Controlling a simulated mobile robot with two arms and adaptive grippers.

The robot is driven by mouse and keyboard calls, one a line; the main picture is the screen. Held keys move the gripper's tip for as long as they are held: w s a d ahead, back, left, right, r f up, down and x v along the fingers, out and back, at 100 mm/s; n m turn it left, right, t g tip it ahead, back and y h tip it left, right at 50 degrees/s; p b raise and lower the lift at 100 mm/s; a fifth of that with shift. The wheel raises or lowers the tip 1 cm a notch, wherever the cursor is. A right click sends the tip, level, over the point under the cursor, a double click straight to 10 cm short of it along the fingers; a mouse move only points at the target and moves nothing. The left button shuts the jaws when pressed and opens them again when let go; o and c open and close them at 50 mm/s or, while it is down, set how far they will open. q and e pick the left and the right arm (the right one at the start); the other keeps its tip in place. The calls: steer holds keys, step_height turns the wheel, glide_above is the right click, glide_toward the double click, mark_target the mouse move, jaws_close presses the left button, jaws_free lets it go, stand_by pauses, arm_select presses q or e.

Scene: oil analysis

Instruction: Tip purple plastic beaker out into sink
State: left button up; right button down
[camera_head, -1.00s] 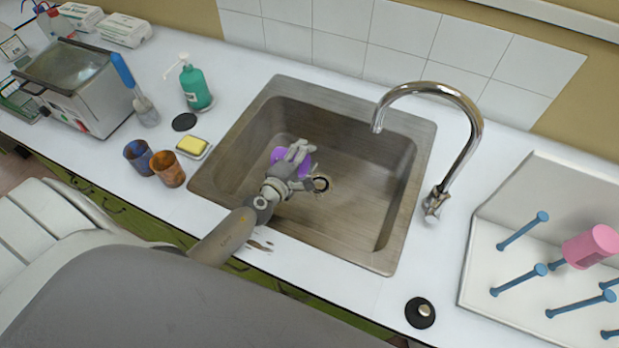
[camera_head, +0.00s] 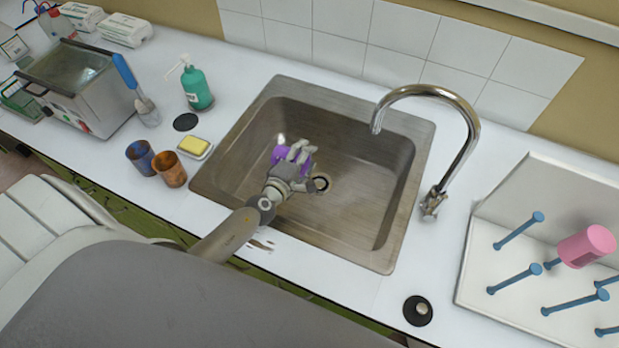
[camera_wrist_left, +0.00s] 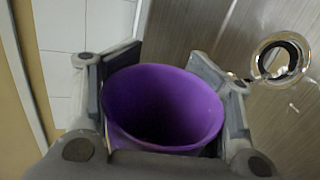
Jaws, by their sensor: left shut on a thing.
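The purple plastic beaker (camera_head: 279,156) is over the sink basin (camera_head: 330,215) in the head view, partly hidden by my left gripper (camera_head: 297,160). In the left wrist view the beaker (camera_wrist_left: 163,105) lies between the two fingers of the left gripper (camera_wrist_left: 165,90), which is shut on it. Its open mouth faces the wrist camera and its inside looks dark, with no contents that I can make out. The beaker appears tilted. The drain (camera_head: 321,184) is just right of the gripper. My right gripper is not in view.
A chrome tap (camera_head: 470,130) arches over the right side of the sink. A blue beaker (camera_head: 140,157), an orange beaker (camera_head: 169,170) and a yellow sponge (camera_head: 194,146) stand left of it. A drying rack (camera_head: 500,265) with a pink beaker (camera_head: 587,246) is at the right.

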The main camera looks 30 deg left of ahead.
arm_select(q)
steer(key=shift+d+r+p, duration=0.1)
steer(key=shift+p, duration=0.2)
steer(key=shift+d+m+p, duration=0.1)
steer(key=shift+m+p, duration=0.35)
steer(key=shift+m, duration=0.15)
steer(key=shift+r+y, duration=0.1)
steer(key=shift+y, duration=0.2)
